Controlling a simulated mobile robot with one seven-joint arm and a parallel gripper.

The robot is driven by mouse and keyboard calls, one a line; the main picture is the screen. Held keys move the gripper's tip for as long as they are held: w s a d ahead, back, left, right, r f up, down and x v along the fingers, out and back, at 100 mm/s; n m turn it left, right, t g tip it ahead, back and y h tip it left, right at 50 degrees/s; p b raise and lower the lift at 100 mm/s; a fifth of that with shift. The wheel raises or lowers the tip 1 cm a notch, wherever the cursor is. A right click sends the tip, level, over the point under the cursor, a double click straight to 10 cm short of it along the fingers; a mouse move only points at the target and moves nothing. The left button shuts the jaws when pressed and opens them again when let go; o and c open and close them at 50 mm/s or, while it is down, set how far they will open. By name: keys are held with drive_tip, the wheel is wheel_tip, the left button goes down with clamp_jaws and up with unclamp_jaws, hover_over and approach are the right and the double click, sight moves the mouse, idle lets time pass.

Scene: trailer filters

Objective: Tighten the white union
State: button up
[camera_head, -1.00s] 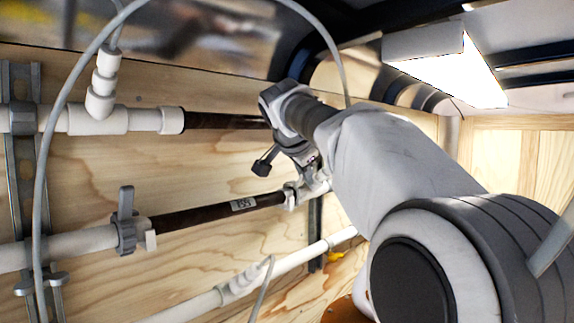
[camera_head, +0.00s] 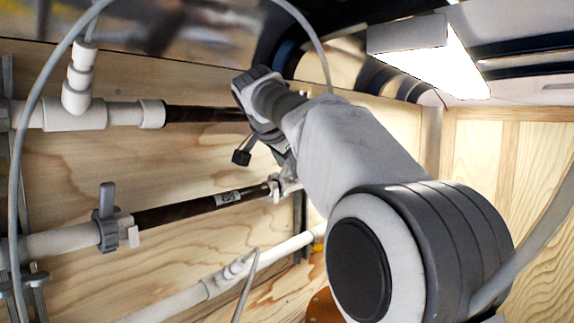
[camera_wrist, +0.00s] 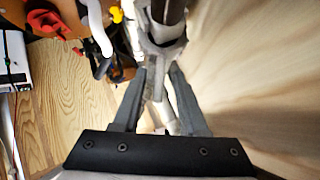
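In the head view, a pale fitting, apparently the white union (camera_head: 285,186), sits at the right end of the dark filter pipe (camera_head: 200,205), partly hidden by my arm. In the wrist view, the pale fitting (camera_wrist: 163,45) lies just beyond my fingertips, with a dark pipe behind it and a thinner white pipe (camera_wrist: 158,88) running between the fingers. My gripper (camera_wrist: 162,68) has its two grey fingers apart, one on each side of the pipe. I see gaps beside the pipe. I cannot tell whether the tips touch the fitting. In the head view my arm hides the fingers.
A grey handled fitting (camera_head: 108,222) is at the dark pipe's left end. An upper pipe with a white tee (camera_head: 75,113) and a lower white pipe (camera_head: 190,296) run along the wooden wall. A hose hangs in front. Red (camera_wrist: 48,24) and yellow (camera_wrist: 116,14) items show in the wrist view.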

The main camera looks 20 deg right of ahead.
drive_tip(key=v, duration=1.7)
drive_tip(key=shift+s, duration=0.2)
drive_tip(key=shift+a, duration=0.1)
